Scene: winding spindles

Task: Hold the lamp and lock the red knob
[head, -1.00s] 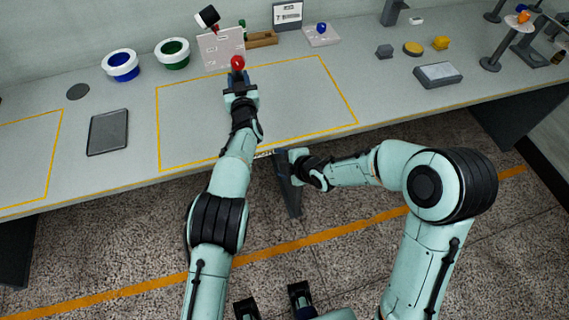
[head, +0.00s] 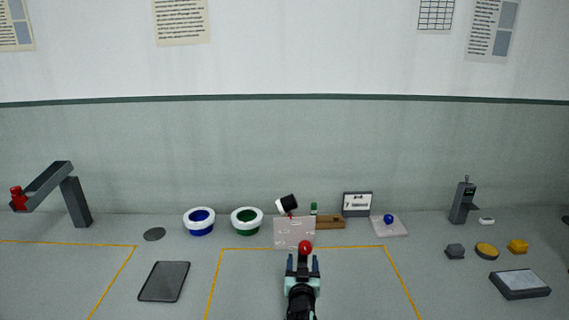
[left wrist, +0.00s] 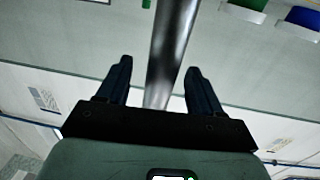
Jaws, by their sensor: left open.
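The red knob (head: 305,247) is a round ball just beyond the tips of my left gripper (head: 303,262), in front of a pale plate (head: 293,233). A tilted black-and-white head (head: 287,205), which looks like the lamp, shows above the plate with a bit of red below it. My left gripper is open. In the left wrist view a shiny grey post (left wrist: 170,55) runs between the open fingers (left wrist: 157,85), with gaps on both sides. I cannot tell from the head view how this post joins the lamp or knob. My right gripper is out of view.
White-rimmed blue (head: 200,222) and green (head: 247,221) bowls stand left of the plate. A wooden block (head: 330,222), a sign (head: 357,204) and a blue ball on a pad (head: 389,224) are right. A grey bent arm (head: 75,200) stands far left. The yellow-outlined area is mostly clear.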

